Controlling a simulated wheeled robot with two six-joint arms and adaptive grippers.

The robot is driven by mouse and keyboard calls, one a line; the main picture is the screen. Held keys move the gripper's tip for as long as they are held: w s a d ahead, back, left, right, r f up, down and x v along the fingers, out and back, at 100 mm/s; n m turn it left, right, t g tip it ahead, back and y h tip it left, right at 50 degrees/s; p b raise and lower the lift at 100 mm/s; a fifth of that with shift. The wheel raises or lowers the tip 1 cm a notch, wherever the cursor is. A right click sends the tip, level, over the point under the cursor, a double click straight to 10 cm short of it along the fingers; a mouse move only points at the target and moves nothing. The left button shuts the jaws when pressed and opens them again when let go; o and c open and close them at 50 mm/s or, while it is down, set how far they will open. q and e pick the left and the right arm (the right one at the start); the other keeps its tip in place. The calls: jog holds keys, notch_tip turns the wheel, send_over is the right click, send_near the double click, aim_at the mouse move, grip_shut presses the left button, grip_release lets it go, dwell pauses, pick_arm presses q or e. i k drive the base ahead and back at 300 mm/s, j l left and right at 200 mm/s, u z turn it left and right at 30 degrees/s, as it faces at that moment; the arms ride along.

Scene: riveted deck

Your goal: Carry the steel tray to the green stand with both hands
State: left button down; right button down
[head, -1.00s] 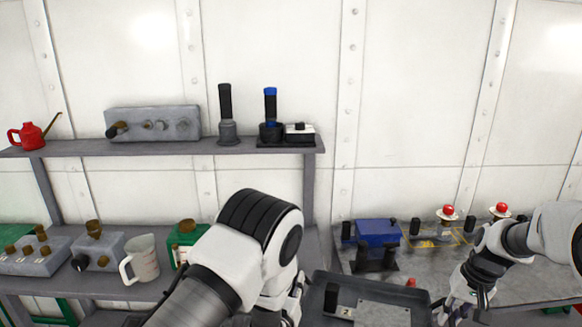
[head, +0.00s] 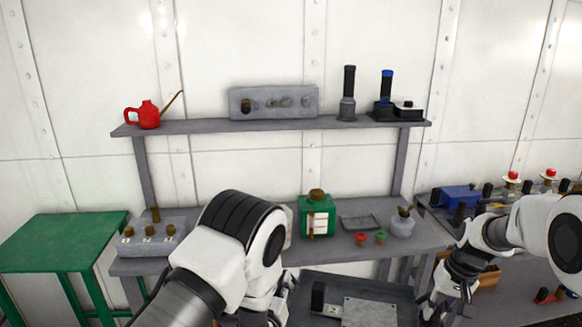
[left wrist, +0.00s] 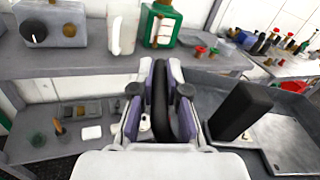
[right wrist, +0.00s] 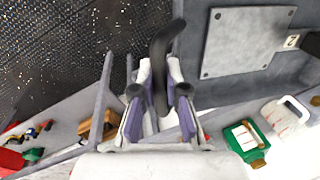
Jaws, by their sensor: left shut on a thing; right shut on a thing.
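The steel tray (head: 365,284), dark grey, is held low at the bottom of the head view, with its near part cut off. It carries a pale riveted plate (head: 370,312) and an upright black block (head: 318,297). My left gripper (head: 284,303) is at its left side; in the left wrist view its fingers (left wrist: 160,105) are shut on a black handle. My right gripper (head: 430,306) is at its right side; in the right wrist view its fingers (right wrist: 158,98) are shut on the other black handle. The green stand (head: 65,238) is at the far left, its visible top bare.
A grey shelved bench (head: 415,238) stands between stand and workbench, bearing a switch box (head: 150,238), a green canister (head: 317,215) and small funnels. A red oil can (head: 149,114) is on its upper shelf. A cluttered workbench (head: 520,275) is at the right.

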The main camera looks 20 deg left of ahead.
aim_at(58, 238)
jog(key=j+u, duration=0.35)
jog(key=j, duration=1.65)
jog(key=i+j+u, duration=0.15)
jog(key=j, duration=0.25)
jog(key=j+u, duration=0.1)
jog(key=j, duration=0.25)
jog(key=i+j+u, duration=0.15)
jog(key=j, duration=0.25)
jog(key=i+j+u, duration=0.1)
jog(key=j, duration=0.25)
jog(key=i+j, duration=0.55)
jog(key=i+z, duration=0.15)
jog(key=i+l, duration=0.05)
jog(key=i, duration=0.05)
